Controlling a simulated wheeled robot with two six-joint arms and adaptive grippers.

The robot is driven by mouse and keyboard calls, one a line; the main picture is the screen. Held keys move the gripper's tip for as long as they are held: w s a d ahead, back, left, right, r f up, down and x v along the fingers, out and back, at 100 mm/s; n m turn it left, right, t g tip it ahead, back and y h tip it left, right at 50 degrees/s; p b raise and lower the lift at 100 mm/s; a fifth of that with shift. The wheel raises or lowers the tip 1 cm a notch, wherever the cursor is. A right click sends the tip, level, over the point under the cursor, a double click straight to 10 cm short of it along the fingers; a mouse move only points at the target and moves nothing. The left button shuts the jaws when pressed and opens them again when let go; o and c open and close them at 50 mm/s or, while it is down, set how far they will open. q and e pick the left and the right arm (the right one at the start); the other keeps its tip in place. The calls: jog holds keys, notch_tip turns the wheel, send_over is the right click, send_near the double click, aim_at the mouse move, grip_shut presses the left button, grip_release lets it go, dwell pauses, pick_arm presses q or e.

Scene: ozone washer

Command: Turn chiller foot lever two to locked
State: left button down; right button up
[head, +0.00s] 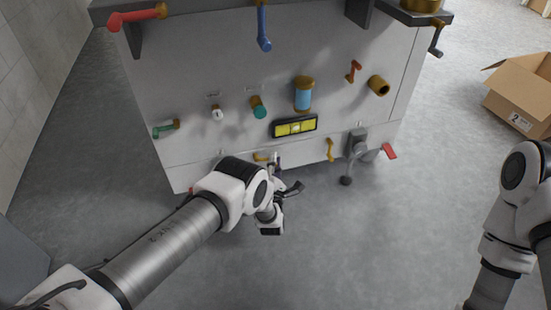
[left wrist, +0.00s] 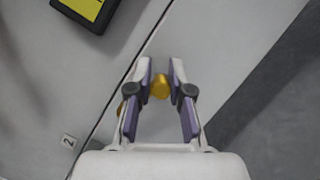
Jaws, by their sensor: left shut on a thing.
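My left gripper (head: 277,163) is at the lower front of the grey machine (head: 225,75). In the left wrist view its two fingers (left wrist: 160,72) are closed on the rounded yellow end of a lever (left wrist: 160,87). A further bit of yellow shows beside the left finger, near a small tag marked 2 (left wrist: 68,140). In the head view part of this yellow lever (head: 261,157) shows left of the fingers; the rest is hidden. Another yellow lever (head: 330,150) hangs farther right on the lower panel. My right gripper is out of view.
A yellow gauge (head: 295,127) sits above the gripper. A cardboard box (head: 521,98) stands far right. The floor in front is clear.

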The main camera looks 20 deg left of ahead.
pick_arm(q)
jog(key=m, duration=0.1)
jog(key=f+m+g+p, duration=0.1)
jog(key=m, duration=0.1)
jog(key=shift+s+a+f+h, duration=0.1)
jog(key=shift+s+a+h, duration=0.1)
jog(key=shift+a+h, duration=0.1)
jog(key=f+m+g+p, duration=0.1)
jog(key=m, duration=0.1)
jog(key=s+a+m+g+p, duration=0.1)
jog(key=m, duration=0.2)
jog(key=a+f+m+g+p, duration=0.1)
jog(key=m, duration=0.1)
jog(key=shift+s+a+f+h, duration=0.25)
jog(key=shift+s+f+h, duration=0.05)
jog(key=shift+h, duration=0.1)
jog(key=shift+s+a+f+m+g+y+p, duration=0.2)
jog(key=shift+a+m+g+p, duration=0.25)
jog(key=shift+m, duration=0.5)
jog(key=shift+s+a+f+m+g+y+p, duration=0.15)
jog(key=shift+a+m+g+y+p, duration=0.25)
jog(key=shift+m, duration=0.55)
jog(key=shift+s+r, duration=0.1)
jog(key=shift+a, duration=0.1)
jog(key=c, duration=1.1)
grip_release()
jog(key=shift+s+a, duration=0.1)
